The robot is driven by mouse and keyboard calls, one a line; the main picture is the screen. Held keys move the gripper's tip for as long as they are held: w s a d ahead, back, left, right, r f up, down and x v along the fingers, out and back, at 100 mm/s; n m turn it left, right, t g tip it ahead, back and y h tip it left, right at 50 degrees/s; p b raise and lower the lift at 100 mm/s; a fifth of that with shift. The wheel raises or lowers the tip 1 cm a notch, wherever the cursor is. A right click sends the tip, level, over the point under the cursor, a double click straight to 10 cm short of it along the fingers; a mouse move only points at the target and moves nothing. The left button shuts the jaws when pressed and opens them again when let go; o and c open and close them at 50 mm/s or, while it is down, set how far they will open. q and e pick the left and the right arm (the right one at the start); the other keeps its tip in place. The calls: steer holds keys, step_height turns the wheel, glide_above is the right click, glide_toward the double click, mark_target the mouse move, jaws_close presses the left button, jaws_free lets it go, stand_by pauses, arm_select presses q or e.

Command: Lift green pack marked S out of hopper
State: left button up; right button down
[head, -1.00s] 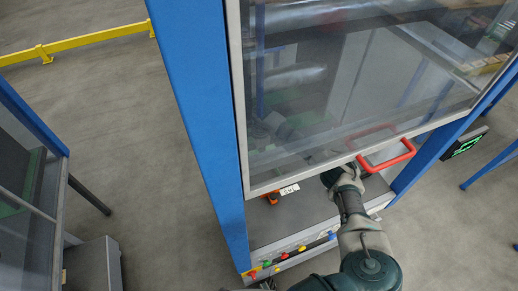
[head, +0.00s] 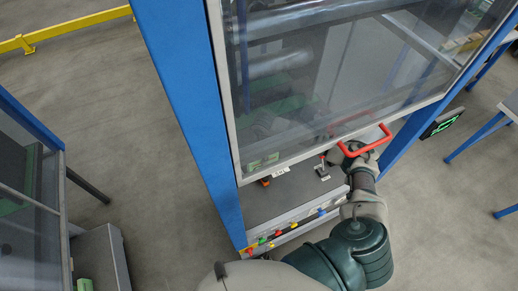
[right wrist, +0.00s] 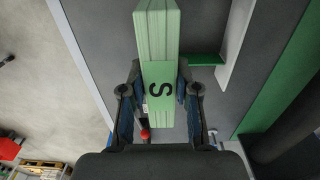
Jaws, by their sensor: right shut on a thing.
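The green pack marked S (right wrist: 157,48) is a pale green block, its S facing me in the right wrist view. My right gripper (right wrist: 158,85) is shut on it, one finger on each side. In the head view my right gripper (head: 343,159) is by the red handle at the lower edge of the glass door and is partly hidden. I cannot clearly make out the held pack in the head view. The hopper is not clearly told apart behind the glass. My left gripper is not in view.
The glass door (head: 300,85) with its red handle (head: 366,142) hangs over a grey ledge (head: 270,202). A blue post (head: 185,110) stands at its left. Coloured buttons (head: 278,234) line the front.

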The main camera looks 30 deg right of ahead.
steer(key=s+r+p, duration=0.1)
steer(key=s+p, duration=0.1)
steer(key=s, duration=1.1)
steer(key=shift+s+a, duration=0.4)
